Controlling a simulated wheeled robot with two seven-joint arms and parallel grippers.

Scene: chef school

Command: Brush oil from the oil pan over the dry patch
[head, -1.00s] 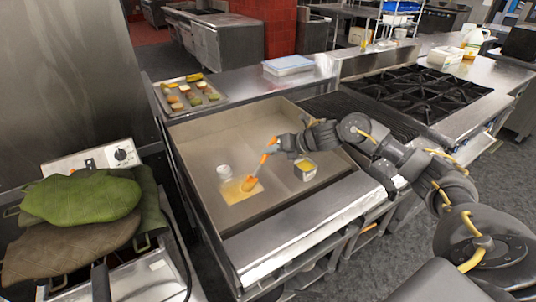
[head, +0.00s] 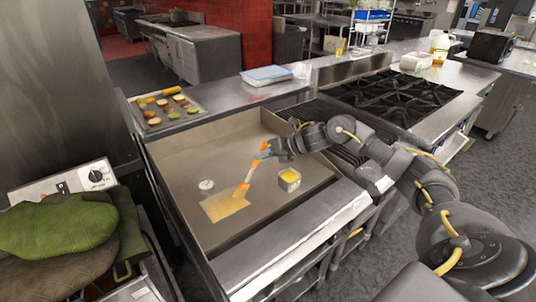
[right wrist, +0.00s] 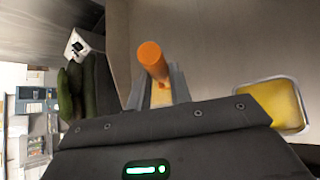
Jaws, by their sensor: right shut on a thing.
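My right gripper (head: 268,150) is shut on an orange-handled brush (head: 246,178); the orange handle end also shows between the fingers in the right wrist view (right wrist: 152,60). The brush slants down to the left, its orange head low at the right part of a yellowish patch (head: 224,205) on the griddle. I cannot tell whether the bristles touch it. The small square metal oil pan (head: 289,185) with yellow oil stands on the griddle, right of the patch; it also shows in the right wrist view (right wrist: 275,103). My left gripper is not in view.
A small round whitish item (head: 206,186) sits on the griddle (head: 190,160) behind the patch. A tray of food pieces (head: 150,125) is at the back left. Green oven mitts (head: 60,226) lie at the left. A burner stove (head: 395,97) is at the right.

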